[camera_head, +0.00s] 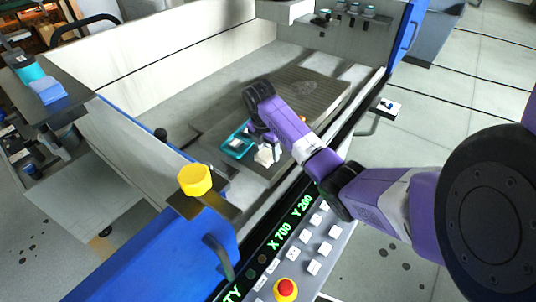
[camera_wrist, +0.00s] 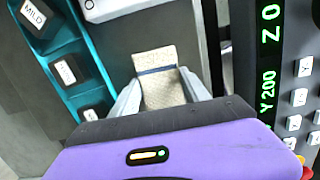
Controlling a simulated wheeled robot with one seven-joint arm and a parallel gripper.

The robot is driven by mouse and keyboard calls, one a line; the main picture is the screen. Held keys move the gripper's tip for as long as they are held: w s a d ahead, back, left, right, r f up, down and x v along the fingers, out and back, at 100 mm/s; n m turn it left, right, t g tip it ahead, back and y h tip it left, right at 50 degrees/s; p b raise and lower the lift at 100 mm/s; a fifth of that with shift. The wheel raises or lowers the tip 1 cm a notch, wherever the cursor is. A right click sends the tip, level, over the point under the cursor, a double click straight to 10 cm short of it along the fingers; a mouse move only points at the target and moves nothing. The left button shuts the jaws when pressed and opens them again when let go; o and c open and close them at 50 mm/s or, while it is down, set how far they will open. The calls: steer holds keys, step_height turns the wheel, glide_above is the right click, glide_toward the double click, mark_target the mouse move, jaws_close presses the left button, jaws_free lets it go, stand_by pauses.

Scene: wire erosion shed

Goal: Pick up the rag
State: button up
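The rag (camera_wrist: 157,88) is a folded, speckled beige cloth with a dark blue stripe. In the wrist view it lies between the two pale fingers of my gripper (camera_wrist: 160,80), one finger along each side. The fingers are spread about as wide as the rag; whether they touch it is hard to tell. In the head view the rag (camera_head: 265,156) is a small pale patch under my gripper (camera_head: 262,141), on the machine's work table, partly hidden by the wrist.
A teal tray (camera_wrist: 62,49) with labelled compartments is just left of the rag. A white object (camera_wrist: 118,8) lies beyond it. The machine's control panel (camera_wrist: 270,95) stands close on the right. The grey table plate (camera_head: 312,97) is mostly clear.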

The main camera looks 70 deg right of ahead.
steer(key=shift+c, duration=1.2)
steer(key=shift+r, duration=0.1)
steer(key=shift+r, duration=0.45)
step_height(320, 180, up, 8)
steer(key=shift+f+b, duration=0.25)
steer(key=shift+b, duration=0.2)
step_height(320, 180, up, 9)
steer(key=p, duration=0.7)
glide_above(267, 151)
steer(key=shift+s+a+r, duration=0.1)
steer(key=shift+s+r, duration=0.05)
steer(key=shift+r, duration=1.1)
